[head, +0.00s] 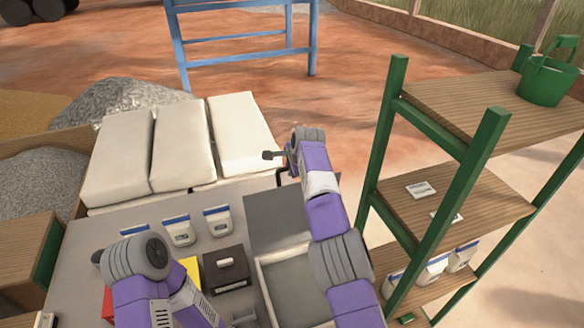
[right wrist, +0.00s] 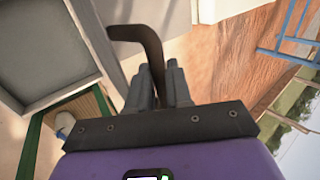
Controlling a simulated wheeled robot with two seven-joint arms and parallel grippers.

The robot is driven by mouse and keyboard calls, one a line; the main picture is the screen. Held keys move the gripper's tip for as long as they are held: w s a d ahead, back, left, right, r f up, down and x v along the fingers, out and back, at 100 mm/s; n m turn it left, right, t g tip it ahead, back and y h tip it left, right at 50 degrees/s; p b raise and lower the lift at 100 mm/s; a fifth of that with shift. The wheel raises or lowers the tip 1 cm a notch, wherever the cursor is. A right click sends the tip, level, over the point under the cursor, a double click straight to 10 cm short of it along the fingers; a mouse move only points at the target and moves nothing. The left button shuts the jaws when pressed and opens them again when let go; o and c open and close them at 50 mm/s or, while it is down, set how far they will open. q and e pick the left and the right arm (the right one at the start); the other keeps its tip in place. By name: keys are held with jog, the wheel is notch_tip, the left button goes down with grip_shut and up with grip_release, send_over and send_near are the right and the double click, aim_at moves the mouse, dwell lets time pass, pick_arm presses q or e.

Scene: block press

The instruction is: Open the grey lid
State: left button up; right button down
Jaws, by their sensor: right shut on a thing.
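The grey lid (head: 275,215) is a flat dark-grey plate at the far side of an open-topped grey box (head: 262,290) in the head view. The box's inside shows, so the lid appears swung back from it. A dark curved handle (head: 281,175) is at the lid's far edge; it also shows in the right wrist view (right wrist: 140,35). My right gripper (right wrist: 158,75) is shut on this handle. In the head view its fingers are mostly hidden by my wrist.
Large white bags (head: 180,150) lie behind the worktop, left of my right arm. Small white-and-blue packets (head: 217,222) and a dark box (head: 226,270) stand left of the open box. A green-framed shelf (head: 385,130) stands close on the right.

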jog(key=shift+s+f, duration=0.1)
jog(key=shift+f, duration=0.45)
jog(key=c, duration=1.2)
grip_release()
jog(key=shift+o, duration=0.2)
jog(key=shift+w, duration=0.2)
jog(key=shift+r, duration=0.15)
jog(key=b+v, duration=0.1)
jog(key=v, duration=0.6)
jog(key=shift+s+r, duration=0.1)
